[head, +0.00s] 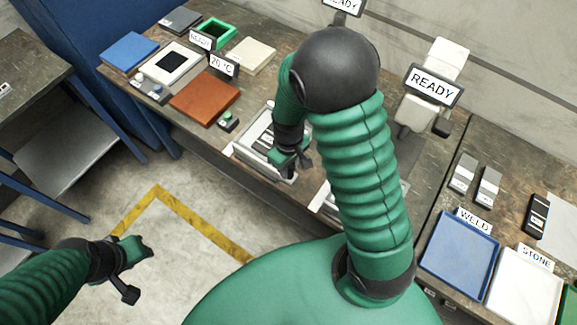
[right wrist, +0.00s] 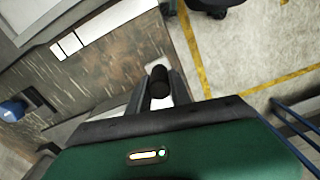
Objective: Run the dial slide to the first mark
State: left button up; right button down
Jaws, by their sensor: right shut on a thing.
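The dial slide (head: 254,137) is a pale tray-like unit near the front edge of the bench, partly covered by my right arm. My right gripper (head: 297,164) is at its front right end. In the right wrist view my right gripper (right wrist: 157,92) is shut on a black round knob (right wrist: 159,77), which stands between the two fingers. A white strip with dark dividing lines (right wrist: 82,38) lies to the upper left there; which line is the first mark I cannot tell. My left gripper (head: 134,272) is open and empty above the floor.
A READY sign (head: 433,85) stands on a white microscope-like device at the back. An orange-brown pad (head: 204,98), a 20 °C sign (head: 222,64) and a blue pad (head: 129,52) are to the left. A blue WELD tray (head: 459,255) and white STONE tray (head: 524,288) are at right.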

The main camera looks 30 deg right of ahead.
jog(key=w+d, duration=0.1)
jog(key=d, duration=0.3)
jog(key=w+d, duration=0.2)
jog(key=d, duration=0.2)
jog(key=w+d, duration=0.2)
jog(key=d, duration=0.2)
jog(key=shift+d+b, duration=0.2)
jog(key=shift+b, duration=0.1)
jog(key=shift+a, duration=0.1)
jog(key=c, duration=1.2)
grip_release()
jog(key=shift+a, duration=0.1)
jog(key=shift+o, duration=0.2)
notch_tip(320, 180, up, 17)
jog(key=shift+f, duration=0.15)
